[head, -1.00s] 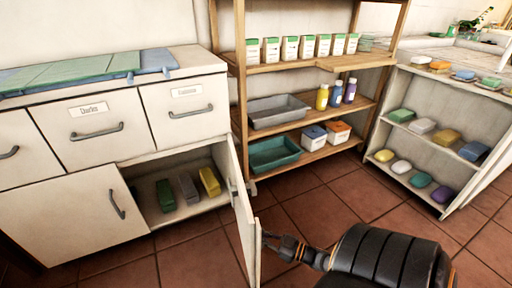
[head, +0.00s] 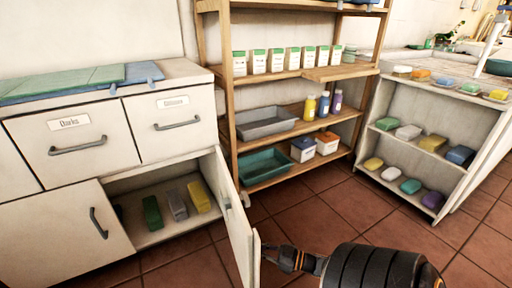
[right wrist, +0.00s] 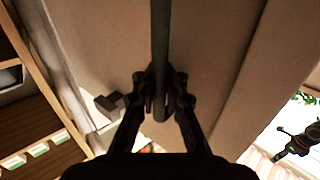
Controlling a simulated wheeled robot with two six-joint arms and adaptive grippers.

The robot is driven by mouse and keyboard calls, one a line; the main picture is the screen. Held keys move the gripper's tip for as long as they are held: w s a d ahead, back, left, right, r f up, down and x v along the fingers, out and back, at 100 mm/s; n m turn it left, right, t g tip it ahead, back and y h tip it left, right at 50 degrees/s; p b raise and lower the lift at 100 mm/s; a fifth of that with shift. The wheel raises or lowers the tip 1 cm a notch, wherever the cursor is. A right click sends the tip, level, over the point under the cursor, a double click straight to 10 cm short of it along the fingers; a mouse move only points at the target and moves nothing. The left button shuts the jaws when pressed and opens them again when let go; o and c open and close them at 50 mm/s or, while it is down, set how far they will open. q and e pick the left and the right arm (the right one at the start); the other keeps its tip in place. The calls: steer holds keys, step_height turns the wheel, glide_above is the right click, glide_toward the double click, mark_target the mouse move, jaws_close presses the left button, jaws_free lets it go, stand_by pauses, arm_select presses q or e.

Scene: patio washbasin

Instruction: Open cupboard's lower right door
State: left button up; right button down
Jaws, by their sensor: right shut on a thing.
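The cupboard (head: 60,225) stands at the left in the head view, with its lower right door (head: 236,225) swung wide open. Inside the lower compartment lie a green block (head: 153,213), a grey block (head: 177,205) and a yellow block (head: 199,196). My right gripper (head: 268,254) is at the outer side of the door, near its free edge. In the right wrist view, its fingers (right wrist: 160,88) are shut around the dark bar handle (right wrist: 160,35) on the door face (right wrist: 100,50). A dark shape that looks like my left gripper (right wrist: 290,142) shows small at the right.
A wooden shelf unit (head: 310,75) with white boxes, bottles and trays stands right behind the door. A white open shelf (head: 425,125) with several coloured blocks stands at the right. Tiled floor (head: 325,205) is clear between them.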

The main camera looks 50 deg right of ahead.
steer(key=shift+s+a+f, duration=0.15)
steer(key=shift+s+f, duration=0.05)
steer(key=shift+s, duration=0.15)
steer(key=c, duration=1.4)
jaws_free()
steer(key=shift+r, duration=0.15)
steer(key=shift+r, duration=0.15)
